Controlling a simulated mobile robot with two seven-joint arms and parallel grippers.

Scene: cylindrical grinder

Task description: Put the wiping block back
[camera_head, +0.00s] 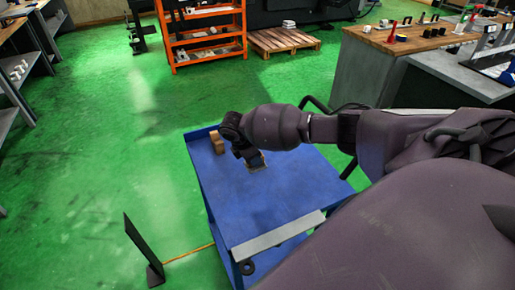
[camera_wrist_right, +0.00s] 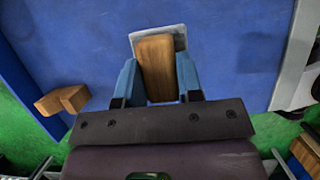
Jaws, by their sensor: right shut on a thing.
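The wiping block (camera_wrist_right: 157,66) has a wooden grip over a pale grey flat pad. My right gripper (camera_wrist_right: 158,78) is shut on its wooden part, with one blue finger on each side. My left gripper is not in view.
A wooden stepped piece (camera_head: 217,142) stands at the cart's far left corner, left of the gripper in the wrist view (camera_wrist_right: 62,101). A long grey bar (camera_head: 278,235) lies near the cart's front edge. The middle of the cart top is clear.

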